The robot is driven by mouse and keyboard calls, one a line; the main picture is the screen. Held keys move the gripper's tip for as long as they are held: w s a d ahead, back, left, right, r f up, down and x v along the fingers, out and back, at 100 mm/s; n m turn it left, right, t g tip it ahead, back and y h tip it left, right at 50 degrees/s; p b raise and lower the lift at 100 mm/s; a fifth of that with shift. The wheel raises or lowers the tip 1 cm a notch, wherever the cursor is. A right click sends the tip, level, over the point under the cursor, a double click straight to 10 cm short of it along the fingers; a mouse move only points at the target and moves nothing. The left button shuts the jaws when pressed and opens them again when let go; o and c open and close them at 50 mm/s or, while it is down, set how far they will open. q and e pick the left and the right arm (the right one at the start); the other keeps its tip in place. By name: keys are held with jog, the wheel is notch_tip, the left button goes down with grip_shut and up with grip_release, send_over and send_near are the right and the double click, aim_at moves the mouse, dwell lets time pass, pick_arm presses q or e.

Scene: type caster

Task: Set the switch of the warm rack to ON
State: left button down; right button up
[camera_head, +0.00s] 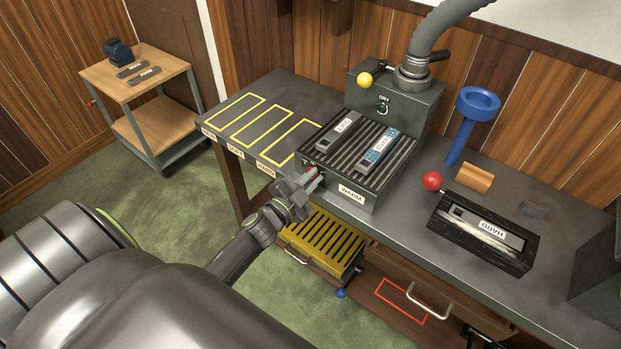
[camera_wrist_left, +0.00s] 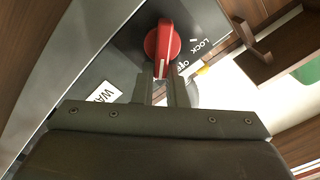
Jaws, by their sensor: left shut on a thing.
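The warm rack (camera_head: 350,194) is a dark ribbed box on the workbench, labelled WARM on its front. Its switch (camera_head: 314,173) is a red knob on the left end of the front, partly covered by my left gripper (camera_head: 303,183). In the left wrist view the red knob (camera_wrist_left: 162,42) carries a white line, with the words LOCK and OFF to its right. There my left gripper (camera_wrist_left: 163,74) is shut on the knob's near end. An ON mark does not show. My right gripper is out of view.
Two labelled bars, one grey (camera_head: 342,131) and one blue-patterned (camera_head: 381,151), lie on the rack. A yellow slotted tray (camera_head: 322,243) sits below the bench edge. A black HARD holder (camera_head: 470,245) and blue funnel (camera_head: 478,104) stand right. Yellow-outlined bays (camera_head: 262,123) at left are empty.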

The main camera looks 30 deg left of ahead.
pick_arm(q)
jog(key=shift+s+a+f+m, duration=0.1)
jog(key=shift+s+f+m, duration=0.05)
jog(key=shift+f+m, duration=0.45)
jog(key=c, duration=1.5)
grip_release()
jog(key=shift+c, duration=0.2)
jog(key=shift+o, duration=0.4)
jog(key=shift+a, duration=0.3)
jog(key=shift+d+r, duration=0.1)
jog(key=shift+r, duration=0.05)
jog(key=s+a+b, duration=0.1)
jog(key=s+b, duration=0.5)
jog(key=s, duration=1.1)
jog(key=shift+s+a, duration=0.15)
jog(key=shift+a, duration=0.1)
